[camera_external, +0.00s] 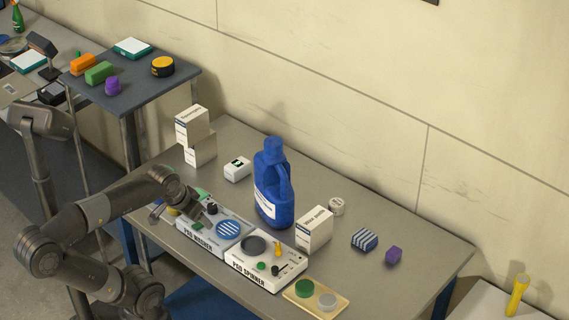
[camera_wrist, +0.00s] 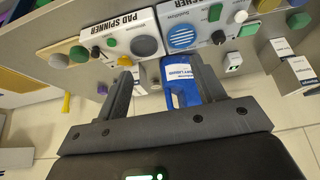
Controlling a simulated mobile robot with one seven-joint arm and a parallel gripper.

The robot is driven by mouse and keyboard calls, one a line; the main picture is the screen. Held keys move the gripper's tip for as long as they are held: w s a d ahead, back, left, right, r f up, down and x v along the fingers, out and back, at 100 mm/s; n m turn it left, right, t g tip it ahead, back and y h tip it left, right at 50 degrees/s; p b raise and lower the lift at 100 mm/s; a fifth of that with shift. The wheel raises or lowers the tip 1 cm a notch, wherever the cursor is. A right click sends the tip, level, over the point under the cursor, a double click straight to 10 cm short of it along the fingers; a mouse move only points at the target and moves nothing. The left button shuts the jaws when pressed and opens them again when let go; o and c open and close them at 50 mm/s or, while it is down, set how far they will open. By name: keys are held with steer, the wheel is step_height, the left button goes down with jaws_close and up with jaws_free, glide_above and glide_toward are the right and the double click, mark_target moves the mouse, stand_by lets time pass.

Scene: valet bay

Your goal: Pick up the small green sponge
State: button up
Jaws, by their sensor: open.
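A small green block that looks like the sponge (camera_external: 200,192) lies on the grey table behind the pad washer (camera_external: 228,229), partly hidden by my arm. In the wrist view, a small green block (camera_wrist: 250,28) lies beside the washer, and a larger green block (camera_wrist: 299,20) lies farther right. I cannot tell for sure which is the task's sponge. Another green block (camera_external: 98,72) lies on the dark side table. My gripper (camera_wrist: 161,66) is open and empty, with the blue bottle (camera_wrist: 183,84) showing beyond its fingers. In the external view it is over the washer's left end.
The tall blue bottle (camera_external: 272,190) stands behind the washer and the pad spinner (camera_external: 266,262). White boxes (camera_external: 192,125) are stacked at the table's back left, near a small white device (camera_external: 237,169). A striped block (camera_external: 364,240) and a purple block (camera_external: 393,255) lie at right.

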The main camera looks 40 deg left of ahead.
steer(key=shift+o, duration=0.5)
steer(key=w+a+r+g+y, duration=0.1)
steer(key=w+a+r+g, duration=0.2)
steer(key=w+a, duration=1.5)
steer(key=w+a+f+g, duration=0.15)
steer(key=a+f, duration=0.25)
steer(key=a, duration=0.4)
steer(key=w+a+f+h, duration=0.1)
steer(key=w+a+f, duration=0.2)
steer(key=a+f, duration=0.35)
steer(key=w+a+f+g, duration=0.1)
steer(key=w+a+f, duration=0.15)
steer(key=a, duration=0.75)
steer(key=f, duration=1)
steer(key=shift+d+f, duration=0.25)
steer(key=shift+f, duration=0.1)
steer(key=c, duration=1)
